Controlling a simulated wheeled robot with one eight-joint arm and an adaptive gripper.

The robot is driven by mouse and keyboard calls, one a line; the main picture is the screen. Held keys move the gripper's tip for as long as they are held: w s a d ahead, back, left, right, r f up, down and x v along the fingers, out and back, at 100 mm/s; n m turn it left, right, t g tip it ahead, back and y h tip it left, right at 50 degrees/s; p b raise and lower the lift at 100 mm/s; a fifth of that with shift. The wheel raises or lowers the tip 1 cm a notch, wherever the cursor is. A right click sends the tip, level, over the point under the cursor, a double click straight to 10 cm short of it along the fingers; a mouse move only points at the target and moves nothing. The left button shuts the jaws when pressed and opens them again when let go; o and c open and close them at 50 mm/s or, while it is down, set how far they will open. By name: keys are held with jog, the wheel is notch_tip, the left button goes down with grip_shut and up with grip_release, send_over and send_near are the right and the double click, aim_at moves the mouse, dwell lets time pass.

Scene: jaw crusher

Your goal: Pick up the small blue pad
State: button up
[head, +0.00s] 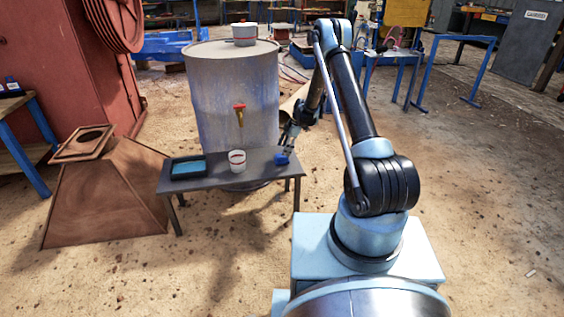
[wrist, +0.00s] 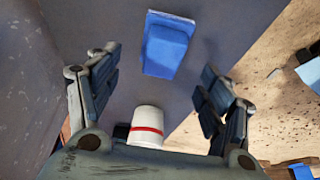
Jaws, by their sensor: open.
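The small blue pad (head: 281,158) lies near the right end of the low dark table (head: 215,184) in the head view. In the wrist view the blue pad (wrist: 166,45) lies on the grey tabletop, ahead of the fingertips and roughly between their lines. My gripper (head: 288,144) is close to the pad in the head view, and I cannot tell there whether it touches. In the wrist view my gripper (wrist: 160,72) has its two fingers spread wide with nothing between the tips.
A white cup with a red band (head: 237,161) stands mid-table; it also shows in the wrist view (wrist: 147,127). A dark tray with blue inside (head: 187,167) sits at the left end. A large grey drum (head: 235,110) with a tap stands behind. The tabletop around the pad is clear.

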aim_at(282, 158)
jog(key=shift+d+x, duration=0.1)
jog(key=shift+x, duration=1.3)
jog(key=shift+d+x, duration=0.15)
jog(key=shift+x, duration=1.2)
jog(key=shift+f, duration=0.1)
jog(key=c, duration=1.2)
